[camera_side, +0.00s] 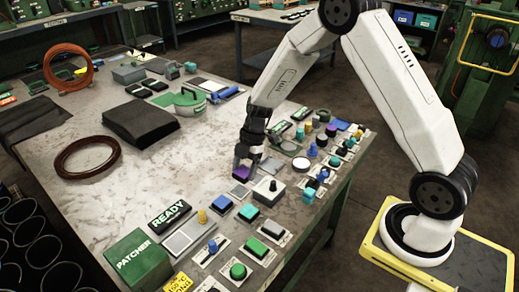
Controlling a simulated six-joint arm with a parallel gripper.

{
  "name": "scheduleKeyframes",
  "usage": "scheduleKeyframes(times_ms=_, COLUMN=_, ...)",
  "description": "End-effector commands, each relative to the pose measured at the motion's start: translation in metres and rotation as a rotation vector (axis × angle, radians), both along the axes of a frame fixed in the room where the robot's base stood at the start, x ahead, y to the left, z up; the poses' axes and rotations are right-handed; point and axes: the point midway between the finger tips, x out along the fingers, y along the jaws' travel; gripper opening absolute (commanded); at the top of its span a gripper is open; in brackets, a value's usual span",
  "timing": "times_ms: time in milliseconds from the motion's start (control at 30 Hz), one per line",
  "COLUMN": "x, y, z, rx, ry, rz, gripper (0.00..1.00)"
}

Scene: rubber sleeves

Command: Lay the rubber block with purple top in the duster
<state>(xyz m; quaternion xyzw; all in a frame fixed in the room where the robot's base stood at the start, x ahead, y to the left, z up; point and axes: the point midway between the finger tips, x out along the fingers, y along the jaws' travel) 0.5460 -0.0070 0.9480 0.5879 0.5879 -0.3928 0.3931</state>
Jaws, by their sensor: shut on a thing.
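The rubber block with purple top (241,174) is between the fingers of my gripper (243,164), which points down and is shut on it. The block is low over the middle of the table; I cannot tell if it touches the tabletop. The fingers hide part of its upper side. A green round container with a pale rim and a handle (188,102) stands further back, left of my gripper. Its label is too small to read, so I cannot tell for sure that it is the duster.
Small coloured blocks and knobs on pads crowd the table's right and front edges. A green PATCHER box (137,258) and a READY sign (170,214) are at front left. Brown rings (87,157) and dark sheets (140,121) lie left. The table's middle left is clear.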

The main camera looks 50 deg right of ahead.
Motion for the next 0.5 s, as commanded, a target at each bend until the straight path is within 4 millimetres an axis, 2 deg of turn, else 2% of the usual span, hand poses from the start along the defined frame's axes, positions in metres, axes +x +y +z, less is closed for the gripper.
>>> scheduleKeyframes(times_ms=200, x=-0.018, y=0.0, z=0.009, rx=0.0, ry=0.0, rz=-0.001, gripper=0.01)
scheduleKeyframes(times_ms=500, x=-0.025, y=0.0, z=0.011, rx=0.0, ry=0.0, rz=0.0, gripper=0.01)
